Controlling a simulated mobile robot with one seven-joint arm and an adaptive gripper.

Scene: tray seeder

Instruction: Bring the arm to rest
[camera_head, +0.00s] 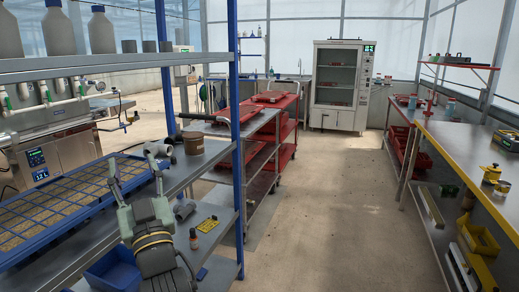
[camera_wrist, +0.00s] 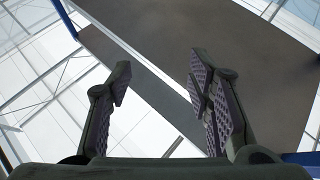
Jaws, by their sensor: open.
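My gripper (camera_head: 135,170) is at the lower left of the head view, in front of the blue-framed shelf unit. Its two fingers point up and stand apart, with nothing visible between them. The wrist view shows the same open gripper (camera_wrist: 159,75) with ridged finger pads. Beyond the fingers there is a grey flat panel (camera_wrist: 260,60), seemingly a shelf underside, and the glazed roof. A blue-framed grid tray (camera_head: 50,213) lies left of the gripper in the head view.
The upper shelf (camera_head: 130,62) carries grey bottles. Grey pipe fittings and a brown pot (camera_head: 193,142) lie on the shelf behind the gripper. A blue bin (camera_head: 112,268) is below. A workbench (camera_head: 470,150) stands at right. The floor aisle (camera_head: 340,200) between is clear.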

